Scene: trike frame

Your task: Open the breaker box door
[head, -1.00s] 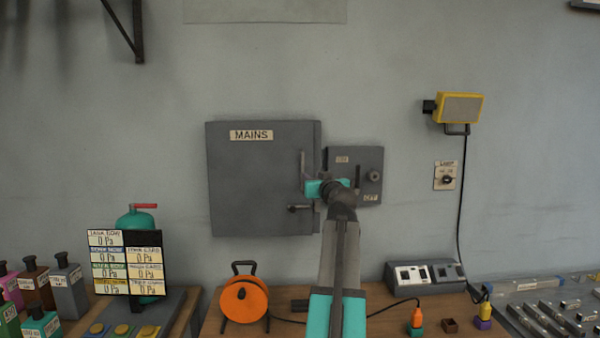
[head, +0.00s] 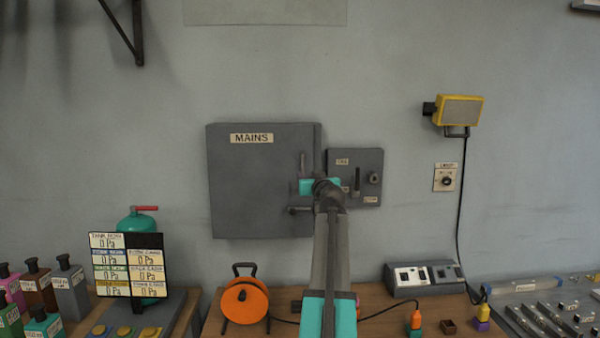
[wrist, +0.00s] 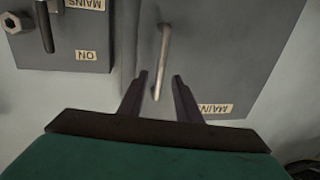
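The grey breaker box door (head: 245,185) labelled MAINS is closed on the wall; it also fills the upper right of the wrist view (wrist: 225,55). Its upright bar handle (head: 302,160) is near the door's right edge. In the wrist view the handle (wrist: 163,55) runs down between the two dark fingers. My gripper (wrist: 159,76) is open, with a finger on each side of the handle's line and gaps showing. I cannot tell how deep the handle sits between them. In the head view my wrist hides part of the door's right edge.
A grey switch panel (head: 345,160) with a lever and knob is just right of the door. Below are an orange cable reel (head: 244,301), a grey socket block (head: 425,277) and a gauge board (head: 127,264). A yellow lamp (head: 459,110) is at right.

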